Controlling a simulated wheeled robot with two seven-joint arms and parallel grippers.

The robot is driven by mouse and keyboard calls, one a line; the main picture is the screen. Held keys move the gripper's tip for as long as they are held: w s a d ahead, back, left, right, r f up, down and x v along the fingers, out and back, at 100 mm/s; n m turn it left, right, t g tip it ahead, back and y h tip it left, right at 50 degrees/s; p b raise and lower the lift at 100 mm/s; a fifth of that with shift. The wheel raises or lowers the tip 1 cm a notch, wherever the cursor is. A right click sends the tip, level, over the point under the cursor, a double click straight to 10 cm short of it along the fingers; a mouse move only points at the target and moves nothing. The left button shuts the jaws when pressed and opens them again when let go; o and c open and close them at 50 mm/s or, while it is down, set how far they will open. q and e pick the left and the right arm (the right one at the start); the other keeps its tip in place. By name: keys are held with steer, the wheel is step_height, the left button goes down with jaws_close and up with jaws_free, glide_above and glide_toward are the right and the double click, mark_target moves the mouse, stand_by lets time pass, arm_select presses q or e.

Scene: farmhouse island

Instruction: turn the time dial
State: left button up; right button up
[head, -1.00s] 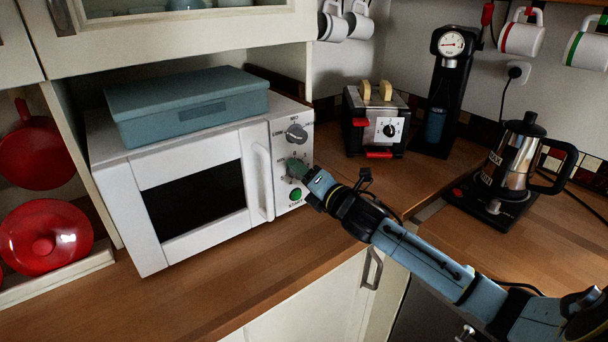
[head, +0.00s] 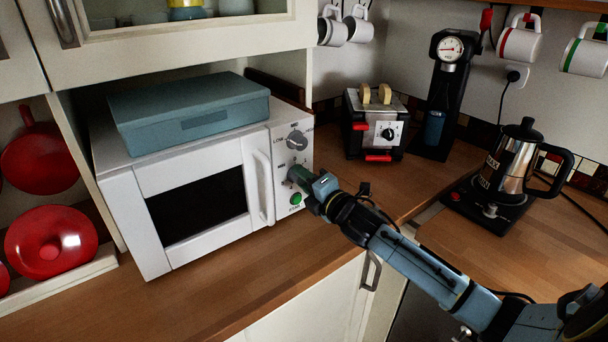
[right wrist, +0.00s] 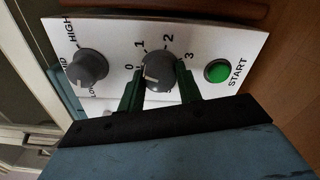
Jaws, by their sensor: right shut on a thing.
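The white microwave (head: 190,185) stands on the wooden counter, its control panel on the right side of its front. The time dial (right wrist: 160,70) is a grey knob with the numbers 0 to 3 around it in the right wrist view. My right gripper (right wrist: 160,88) is shut on the time dial, one green finger on each side of it. In the head view my right gripper (head: 298,176) hides most of that dial. The power dial (right wrist: 88,68) and the green start button (right wrist: 217,71) are on either side, apart from the fingers. My left gripper is not in view.
A blue box (head: 190,108) lies on the microwave. A toaster (head: 376,125), a black machine with a gauge (head: 449,80) and a moka pot (head: 512,160) stand to the right. Red pots (head: 50,240) are on the left. The counter before the microwave is clear.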

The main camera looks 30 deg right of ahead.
steer(key=shift+m+p, duration=4.45)
steer(key=shift+m, duration=3.85)
steer(key=o, duration=1)
steer(key=s, duration=0.9)
steer(key=s+d, duration=0.1)
steer(key=s, duration=0.3)
steer(key=shift+s, duration=0.2)
